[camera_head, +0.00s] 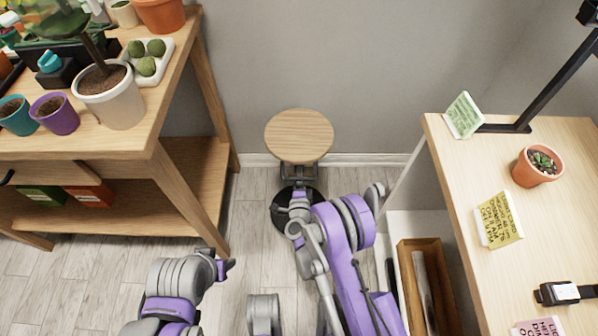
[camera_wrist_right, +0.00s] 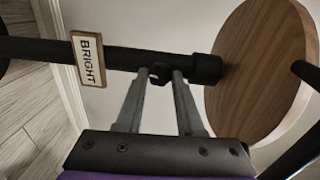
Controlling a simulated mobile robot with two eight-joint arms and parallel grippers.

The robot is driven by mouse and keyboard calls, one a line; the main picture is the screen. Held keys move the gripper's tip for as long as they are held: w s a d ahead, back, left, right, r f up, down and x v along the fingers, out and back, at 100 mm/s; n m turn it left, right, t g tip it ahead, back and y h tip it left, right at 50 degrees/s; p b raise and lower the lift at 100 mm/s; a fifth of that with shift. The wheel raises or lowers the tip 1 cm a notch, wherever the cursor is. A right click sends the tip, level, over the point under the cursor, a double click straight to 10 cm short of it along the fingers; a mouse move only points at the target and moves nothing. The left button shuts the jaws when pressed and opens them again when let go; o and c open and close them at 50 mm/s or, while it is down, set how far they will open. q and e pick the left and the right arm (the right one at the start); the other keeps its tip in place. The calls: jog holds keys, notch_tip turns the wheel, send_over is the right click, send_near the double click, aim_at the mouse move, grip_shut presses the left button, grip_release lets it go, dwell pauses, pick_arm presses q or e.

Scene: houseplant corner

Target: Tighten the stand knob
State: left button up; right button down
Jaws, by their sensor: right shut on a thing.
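The plant stand has a round wooden top (camera_head: 299,133) and a dark round base (camera_head: 281,211) on the floor by the back wall. In the right wrist view its black post (camera_wrist_right: 120,55) runs across, with the wooden top (camera_wrist_right: 258,70) at right. The small dark stand knob (camera_wrist_right: 158,79) sits on the post's collar, between the fingertips. My right gripper (camera_wrist_right: 161,76) is shut on the knob; in the head view the right gripper (camera_head: 300,190) is below the top, its fingers partly hidden. My left gripper (camera_head: 226,268) is low at left, away from the stand; its jaws are unclear.
A "BRIGHT" tag (camera_wrist_right: 88,59) is on the post beside the fingers. A wooden plant bench (camera_head: 150,140) stands left, with a white pot (camera_head: 120,108) near its edge. A table (camera_head: 470,170) stands right, with a wooden box (camera_head: 405,270) beside it.

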jog(key=m+y, duration=0.1)
jog(key=m, duration=0.8)
jog(key=shift+w+d+m, duration=0.1)
jog(key=shift+m, duration=0.3)
dwell(0.4)
jog(key=c, duration=0.5)
grip_release()
